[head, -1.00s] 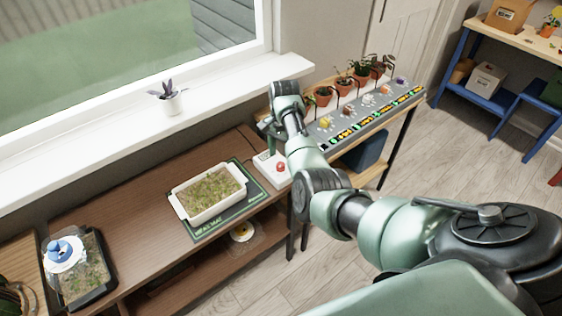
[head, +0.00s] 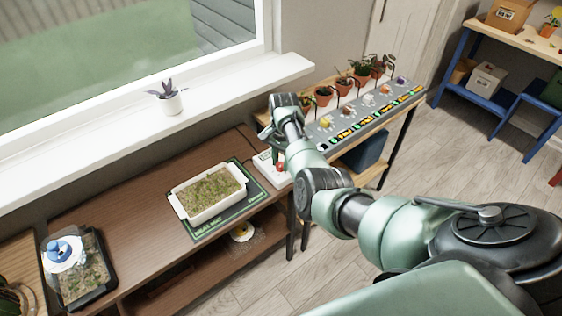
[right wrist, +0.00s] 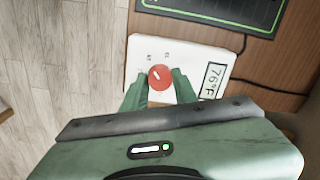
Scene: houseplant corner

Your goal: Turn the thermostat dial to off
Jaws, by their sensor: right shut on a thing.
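The thermostat (right wrist: 195,62) is a white box with a display reading 76°F. It lies at the right end of the brown bench in the head view (head: 265,165). Its red round dial (right wrist: 160,77) has a white mark that points to the upper left in the right wrist view. Small printed marks beside the dial are too blurred to read. My right gripper (right wrist: 159,82) is shut on the dial, with one green finger on each side. In the head view the gripper (head: 275,152) is over the thermostat and partly hides it. My left gripper is not in view.
A green heat mat (head: 244,208) with a white seedling tray (head: 211,217) on it lies left of the thermostat. A black cable (right wrist: 272,88) leaves the thermostat. A grey strip (head: 400,104) with potted plants behind it is on the table to the right.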

